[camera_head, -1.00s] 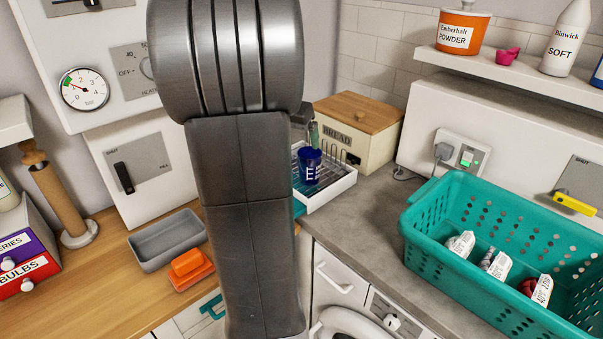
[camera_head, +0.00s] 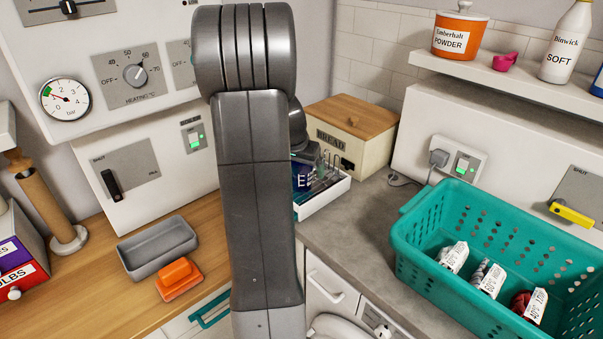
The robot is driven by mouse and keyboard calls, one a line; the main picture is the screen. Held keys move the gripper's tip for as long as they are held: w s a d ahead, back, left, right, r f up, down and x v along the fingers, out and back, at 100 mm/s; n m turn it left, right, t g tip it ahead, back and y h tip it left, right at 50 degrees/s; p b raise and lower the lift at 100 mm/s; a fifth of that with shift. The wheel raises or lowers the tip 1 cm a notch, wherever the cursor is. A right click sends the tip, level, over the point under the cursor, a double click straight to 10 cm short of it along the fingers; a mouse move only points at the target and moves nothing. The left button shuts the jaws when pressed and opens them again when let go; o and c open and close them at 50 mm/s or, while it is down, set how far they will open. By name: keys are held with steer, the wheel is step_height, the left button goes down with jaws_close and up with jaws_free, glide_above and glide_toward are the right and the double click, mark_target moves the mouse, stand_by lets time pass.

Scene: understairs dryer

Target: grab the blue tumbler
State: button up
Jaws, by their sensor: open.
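The blue tumbler (camera_head: 301,179) with white lettering stands in a white dish rack (camera_head: 334,193) in front of the bread box. My arm hides its left part. My gripper (camera_head: 309,158) is partly in view, just above and beside the tumbler. The gripper is open. Its fingertips are mostly hidden behind my arm and among the rack wires, so I cannot tell whether they touch the tumbler.
A wooden-lidded bread box (camera_head: 348,130) stands behind the rack. A teal basket (camera_head: 420,243) with several labelled bundles is at right on the grey counter.

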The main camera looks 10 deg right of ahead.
steer(key=shift+r, duration=0.1)
steer(key=c, duration=1.2)
